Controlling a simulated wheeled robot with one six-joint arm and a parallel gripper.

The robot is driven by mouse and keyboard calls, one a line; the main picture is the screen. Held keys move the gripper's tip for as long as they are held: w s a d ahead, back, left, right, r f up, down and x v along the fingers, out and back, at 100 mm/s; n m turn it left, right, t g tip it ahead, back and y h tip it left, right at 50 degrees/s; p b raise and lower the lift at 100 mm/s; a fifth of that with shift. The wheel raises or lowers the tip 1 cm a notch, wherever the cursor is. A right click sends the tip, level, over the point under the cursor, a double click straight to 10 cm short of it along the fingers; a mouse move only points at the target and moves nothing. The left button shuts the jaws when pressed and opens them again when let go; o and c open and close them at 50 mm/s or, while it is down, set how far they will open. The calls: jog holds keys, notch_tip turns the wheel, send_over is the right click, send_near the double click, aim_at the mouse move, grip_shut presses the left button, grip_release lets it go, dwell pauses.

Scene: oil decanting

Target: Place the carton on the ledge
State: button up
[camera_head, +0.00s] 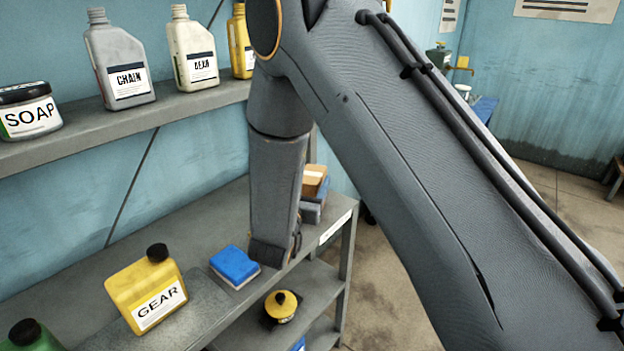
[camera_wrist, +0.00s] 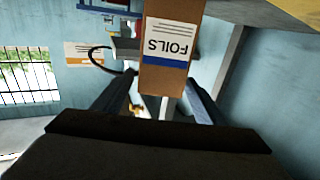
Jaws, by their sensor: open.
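A brown carton (camera_wrist: 172,30) with a white "FOILS" label and a blue band shows in the wrist view, its lettering upside down. It appears between the two dark fingers of my gripper (camera_wrist: 163,88), which are spread apart. I cannot tell whether they touch it. In the head view my arm hides the gripper. A small brown block (camera_head: 314,180) shows there just right of my arm, on blue and grey pieces; I cannot tell whether it is the carton. No ledge is clearly marked; grey shelves show at an upper level (camera_head: 75,137) and a lower level (camera_head: 130,255).
A yellow GEAR jug (camera_head: 147,292) and a blue sponge (camera_head: 235,266) are on the lower shelf near my arm. Several bottles, including a grey CHAIN bottle (camera_head: 119,65), and a SOAP jar (camera_head: 28,112) line the upper shelf. A yellow, black-topped item (camera_head: 281,306) sits below. Floor is open at right.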

jog(key=b+v, duration=0.1)
jog(key=v, duration=0.7)
jog(key=shift+s, duration=0.3)
